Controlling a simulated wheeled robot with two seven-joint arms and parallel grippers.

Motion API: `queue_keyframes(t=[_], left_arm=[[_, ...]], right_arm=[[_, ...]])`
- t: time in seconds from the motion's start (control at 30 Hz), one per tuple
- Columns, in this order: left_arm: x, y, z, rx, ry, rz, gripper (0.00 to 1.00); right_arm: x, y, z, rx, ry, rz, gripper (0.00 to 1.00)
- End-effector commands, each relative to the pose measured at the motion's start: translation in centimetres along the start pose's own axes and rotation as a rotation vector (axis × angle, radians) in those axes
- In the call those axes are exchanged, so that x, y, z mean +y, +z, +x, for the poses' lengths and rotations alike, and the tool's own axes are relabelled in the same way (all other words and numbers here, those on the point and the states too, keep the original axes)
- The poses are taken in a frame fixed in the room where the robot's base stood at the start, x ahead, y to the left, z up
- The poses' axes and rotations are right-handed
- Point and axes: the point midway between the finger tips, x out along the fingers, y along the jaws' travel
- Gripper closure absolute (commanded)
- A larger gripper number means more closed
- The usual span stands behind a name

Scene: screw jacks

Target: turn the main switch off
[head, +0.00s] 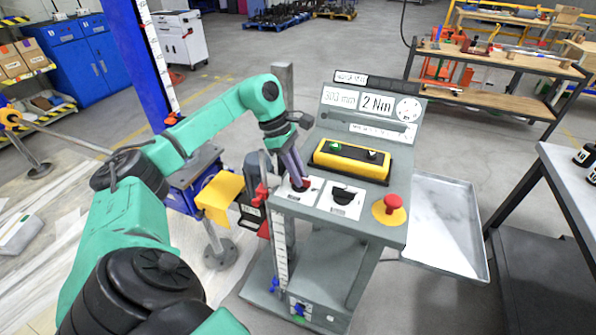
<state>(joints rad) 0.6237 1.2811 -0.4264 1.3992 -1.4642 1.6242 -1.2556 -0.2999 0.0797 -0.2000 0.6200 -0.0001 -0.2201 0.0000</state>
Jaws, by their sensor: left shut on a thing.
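The grey control console (382,232) stands in the middle of the head view. The main switch (304,185) is a small red knob on a white plate at the left of its sloped top. My left gripper (298,181) reaches down from above and is shut on this knob. The fingers hide much of the knob, so its turned angle cannot be read. My right gripper is not in view.
Right of the main switch are a black rotary knob (343,196) and a red mushroom button (391,204) on a yellow disc. A yellow button box (350,170) lies behind them. A metal tray (462,190) juts out at the console's right.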

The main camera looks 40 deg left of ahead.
Motion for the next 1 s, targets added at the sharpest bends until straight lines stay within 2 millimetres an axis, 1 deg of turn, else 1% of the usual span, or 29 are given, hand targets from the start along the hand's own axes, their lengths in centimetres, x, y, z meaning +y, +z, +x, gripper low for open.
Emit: queue_keyframes(t=[0.27,0.3,0.33,0.37,0.67,0.77,0.87,0.97,1.0], left_arm=[[0.1,0.0,-0.1,-0.001,0.003,0.002,1.00],[0.1,0.0,-0.1,-0.001,0.003,0.002,0.67],[0.1,0.0,-0.1,-0.001,0.003,0.002,0.56],[0.0,0.0,-0.1,-0.001,0.003,0.002,0.53],[0.0,0.0,-0.1,0.000,0.001,0.001,0.53],[0.1,0.0,-0.7,-0.001,0.004,0.000,0.53],[0.1,0.0,-2.2,-0.001,0.006,0.001,0.53],[0.2,0.1,-4.7,-0.003,0.009,0.001,0.53],[0.1,0.1,-5.9,-0.003,0.009,0.001,0.53]], right_arm=[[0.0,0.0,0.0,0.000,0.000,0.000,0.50],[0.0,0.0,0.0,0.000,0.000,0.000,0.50],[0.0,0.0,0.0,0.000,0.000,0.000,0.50],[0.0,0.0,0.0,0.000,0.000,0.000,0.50],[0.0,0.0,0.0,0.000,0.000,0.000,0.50],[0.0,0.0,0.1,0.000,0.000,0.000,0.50],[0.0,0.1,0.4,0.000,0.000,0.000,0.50],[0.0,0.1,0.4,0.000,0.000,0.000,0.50],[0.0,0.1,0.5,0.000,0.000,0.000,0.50]])
